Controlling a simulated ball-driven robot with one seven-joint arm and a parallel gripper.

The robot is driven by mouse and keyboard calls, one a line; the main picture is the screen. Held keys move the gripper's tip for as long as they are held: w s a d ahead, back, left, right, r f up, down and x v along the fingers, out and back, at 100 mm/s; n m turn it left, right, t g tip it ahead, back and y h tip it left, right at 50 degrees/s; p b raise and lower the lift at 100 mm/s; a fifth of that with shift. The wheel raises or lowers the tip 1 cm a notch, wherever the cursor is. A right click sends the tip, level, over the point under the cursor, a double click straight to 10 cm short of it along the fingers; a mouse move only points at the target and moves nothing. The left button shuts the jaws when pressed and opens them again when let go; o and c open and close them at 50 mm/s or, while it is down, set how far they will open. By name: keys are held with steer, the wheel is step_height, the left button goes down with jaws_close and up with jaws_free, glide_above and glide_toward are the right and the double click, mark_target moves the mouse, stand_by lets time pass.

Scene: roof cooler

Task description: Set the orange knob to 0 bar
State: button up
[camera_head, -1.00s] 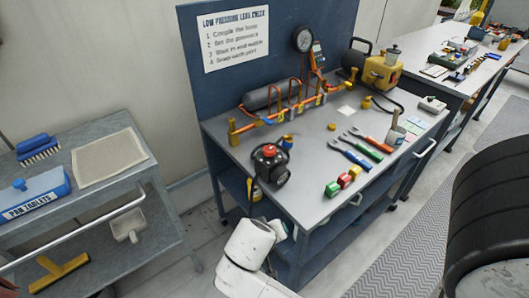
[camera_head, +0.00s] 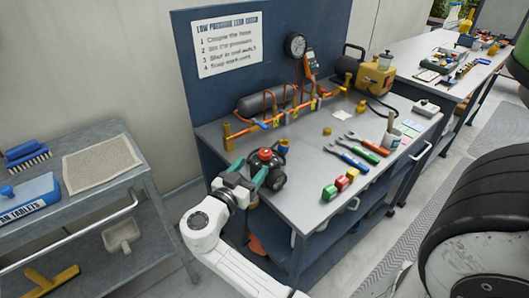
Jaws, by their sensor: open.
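The orange-red knob (camera_head: 265,154) sits on top of a black regulator-like unit (camera_head: 276,178) at the left front of the workbench. The unit's dial reading is too small to tell. My gripper (camera_head: 250,170) is open, its teal fingers spread just in front and to the left of the unit, a little below the knob. I see no hold on the knob, and I cannot tell whether a finger touches the unit. Part of the unit is hidden behind the fingers.
Copper piping with a grey cylinder (camera_head: 265,102) stands behind the unit. Wrenches (camera_head: 362,150) and coloured blocks (camera_head: 341,184) lie to the right on the bench (camera_head: 310,160). A grey cart (camera_head: 95,140) stands at the left. A large black tyre-like object (camera_head: 480,195) is at the right.

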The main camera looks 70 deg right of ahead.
mark_target(262, 156)
steer(key=d, duration=0.2)
steer(key=s+d+p, duration=0.1)
steer(key=d, duration=0.5)
steer(key=shift+s+d, duration=0.2)
steer(key=shift+d, duration=0.05)
steer(key=c, duration=0.9)
